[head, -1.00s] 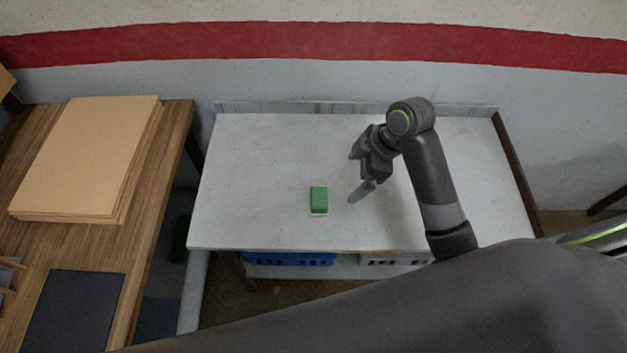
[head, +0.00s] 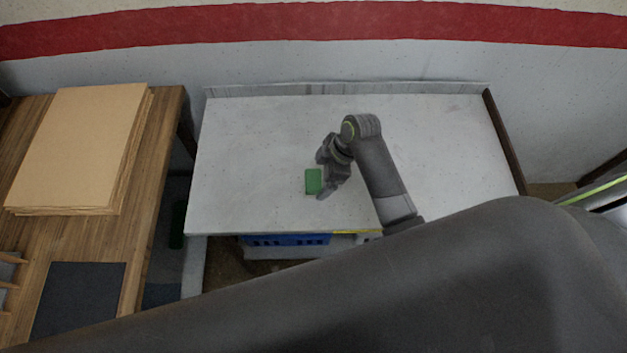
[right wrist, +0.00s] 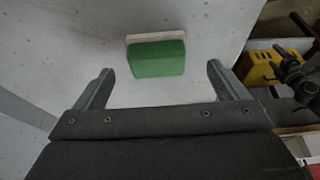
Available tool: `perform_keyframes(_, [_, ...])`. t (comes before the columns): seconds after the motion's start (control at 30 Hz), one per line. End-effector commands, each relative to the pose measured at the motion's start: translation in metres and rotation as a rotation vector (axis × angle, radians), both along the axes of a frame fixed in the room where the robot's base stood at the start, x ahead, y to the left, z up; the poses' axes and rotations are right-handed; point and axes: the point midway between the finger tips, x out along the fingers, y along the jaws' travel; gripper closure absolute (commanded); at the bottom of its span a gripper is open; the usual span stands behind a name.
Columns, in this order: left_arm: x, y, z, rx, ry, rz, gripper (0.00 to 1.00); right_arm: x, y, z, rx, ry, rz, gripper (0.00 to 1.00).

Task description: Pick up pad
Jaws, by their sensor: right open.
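The pad is a green block with a whitish strip along one side. In the head view the pad (head: 313,181) lies on the white table (head: 250,140), left of the table's middle. My right gripper (head: 322,181) is right beside it and hides its right edge. In the right wrist view the pad (right wrist: 156,59) lies ahead of the open fingers of my right gripper (right wrist: 154,80), roughly centred, with clear space on both sides. The fingers do not touch it. My left gripper is not in view.
A wooden bench (head: 160,150) on the left holds a stack of brown boards (head: 75,150) and a dark mat (head: 78,300). The table around the pad is bare.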

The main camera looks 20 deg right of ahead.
Motion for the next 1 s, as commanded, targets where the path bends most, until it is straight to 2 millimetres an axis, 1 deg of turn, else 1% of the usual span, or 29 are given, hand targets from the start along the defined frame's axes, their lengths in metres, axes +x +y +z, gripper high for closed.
perform_keyframes(0.23, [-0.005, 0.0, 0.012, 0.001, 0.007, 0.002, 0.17, 0.007, 0.014, -0.02, 0.002, 0.004, 0.001, 0.06])
perform_keyframes(0.3, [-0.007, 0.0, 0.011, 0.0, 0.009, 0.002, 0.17, 0.007, 0.016, -0.029, 0.001, 0.003, 0.0, 0.06])
perform_keyframes(0.4, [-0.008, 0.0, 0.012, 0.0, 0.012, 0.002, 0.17, 0.008, 0.019, -0.037, 0.0, 0.002, 0.001, 0.06])
perform_keyframes(0.53, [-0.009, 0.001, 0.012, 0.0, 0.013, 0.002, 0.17, 0.009, 0.021, -0.042, 0.0, 0.0, 0.0, 0.06])
perform_keyframes(0.73, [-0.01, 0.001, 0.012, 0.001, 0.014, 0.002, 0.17, 0.009, 0.021, -0.042, 0.0, -0.001, 0.0, 0.06])
perform_keyframes(0.77, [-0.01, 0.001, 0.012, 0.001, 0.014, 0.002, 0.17, 0.009, 0.021, -0.042, 0.0, -0.001, 0.0, 0.08])
perform_keyframes(1.0, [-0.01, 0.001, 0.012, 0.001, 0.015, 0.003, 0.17, 0.009, 0.021, -0.042, 0.0, -0.001, 0.0, 0.39])
